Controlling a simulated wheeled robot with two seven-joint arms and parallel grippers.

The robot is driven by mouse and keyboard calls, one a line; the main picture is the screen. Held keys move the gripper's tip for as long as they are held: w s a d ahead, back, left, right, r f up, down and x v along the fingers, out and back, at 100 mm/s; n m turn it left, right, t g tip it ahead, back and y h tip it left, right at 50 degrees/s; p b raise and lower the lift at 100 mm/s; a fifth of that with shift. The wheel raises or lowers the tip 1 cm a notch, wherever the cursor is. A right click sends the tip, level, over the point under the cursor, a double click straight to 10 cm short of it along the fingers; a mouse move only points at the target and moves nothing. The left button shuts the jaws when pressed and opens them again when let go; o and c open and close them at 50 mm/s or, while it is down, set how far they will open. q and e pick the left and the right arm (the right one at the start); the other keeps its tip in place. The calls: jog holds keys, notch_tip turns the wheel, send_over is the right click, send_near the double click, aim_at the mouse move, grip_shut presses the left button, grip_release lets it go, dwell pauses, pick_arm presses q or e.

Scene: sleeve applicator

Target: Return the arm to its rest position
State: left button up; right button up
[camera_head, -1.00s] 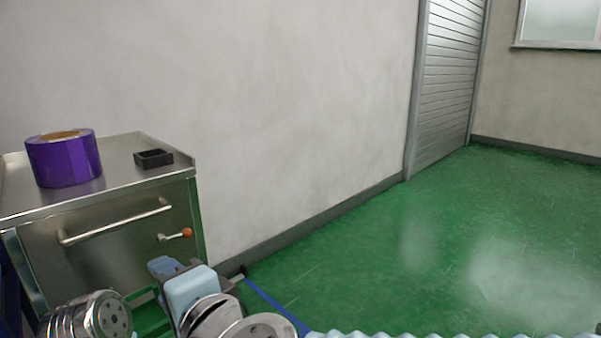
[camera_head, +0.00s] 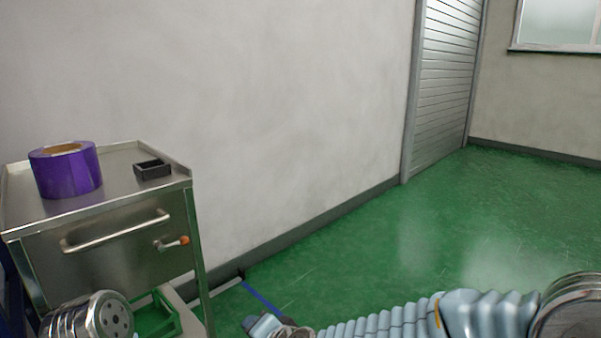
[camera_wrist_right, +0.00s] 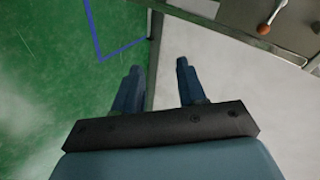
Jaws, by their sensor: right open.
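My right arm lies along the bottom edge of the head view, with its pale blue ribbed sleeve (camera_head: 385,322) coming in from the right. My right gripper (camera_head: 268,325) is at its left end, low over the green floor and partly cut off by the frame edge. In the right wrist view the gripper (camera_wrist_right: 159,66) has two blue fingers apart with nothing between them. A shiny metal joint at the bottom left of the head view seems to be part of my left arm. My left gripper is not seen.
A steel cabinet (camera_head: 120,250) stands at the left, carrying a purple roll (camera_head: 67,173) and a small black tray (camera_head: 152,170). A green crate (camera_head: 158,313) is beside its base. The green floor (camera_head: 440,235) at the right is clear up to the grey wall and shutter.

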jog(key=s+d+f+n+g+h+p, duration=0.1)
jog(key=d+f+g+p, duration=0.1)
jog(key=d+f, duration=0.55)
jog(key=s+d+f+n+g+h+p, duration=0.15)
jog(key=d+f, duration=0.35)
jog(key=f, duration=0.6)
jog(key=s+d+f+n+g+p, duration=0.2)
jog(key=s+d+f+g, duration=0.3)
jog(key=s+f, duration=0.5)
jog(key=s+d, duration=0.2)
jog(key=s, duration=0.2)
jog(key=shift+d, duration=0.2)
jog(key=shift+w, duration=0.1)
